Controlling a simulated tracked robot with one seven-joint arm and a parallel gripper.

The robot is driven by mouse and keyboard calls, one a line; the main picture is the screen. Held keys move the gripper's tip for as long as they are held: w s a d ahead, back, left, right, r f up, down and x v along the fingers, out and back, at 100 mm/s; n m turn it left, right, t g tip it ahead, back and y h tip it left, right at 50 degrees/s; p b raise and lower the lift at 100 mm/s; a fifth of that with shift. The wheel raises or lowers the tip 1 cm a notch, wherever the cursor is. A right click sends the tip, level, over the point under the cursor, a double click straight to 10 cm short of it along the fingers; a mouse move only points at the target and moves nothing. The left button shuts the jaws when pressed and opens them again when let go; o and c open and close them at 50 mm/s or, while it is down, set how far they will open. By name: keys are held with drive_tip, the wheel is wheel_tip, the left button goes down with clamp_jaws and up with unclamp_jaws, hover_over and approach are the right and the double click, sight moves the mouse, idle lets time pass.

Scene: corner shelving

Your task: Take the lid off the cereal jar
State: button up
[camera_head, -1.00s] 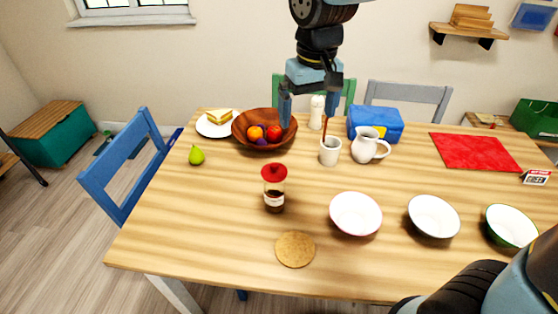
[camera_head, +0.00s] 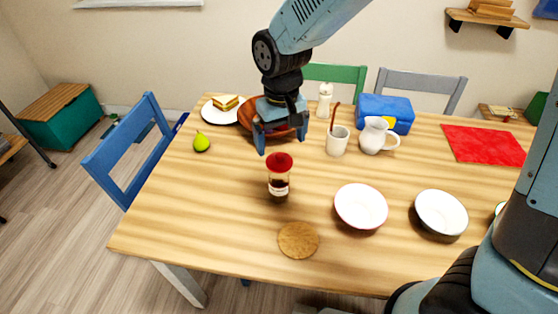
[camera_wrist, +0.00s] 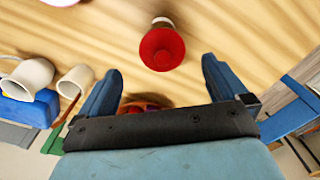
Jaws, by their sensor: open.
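The cereal jar (camera_head: 278,188) stands upright on the table, a small clear jar with dark contents and a pale label. Its red lid (camera_head: 279,162) is on top. In the wrist view the two blue fingers (camera_wrist: 160,85) are spread wide.
A brown fruit bowl (camera_head: 246,122) lies behind my gripper, partly hidden. A white cup (camera_head: 338,142) with a brown stick and a white jug (camera_head: 373,137) stand to the right. A round cork mat (camera_head: 298,240) and a white bowl (camera_head: 361,206) are nearer.

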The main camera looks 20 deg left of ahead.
sight(280, 154)
drive_tip(key=shift+a+f, duration=0.2)
drive_tip(key=shift+f, duration=2.6)
drive_tip(key=c, duration=1.1)
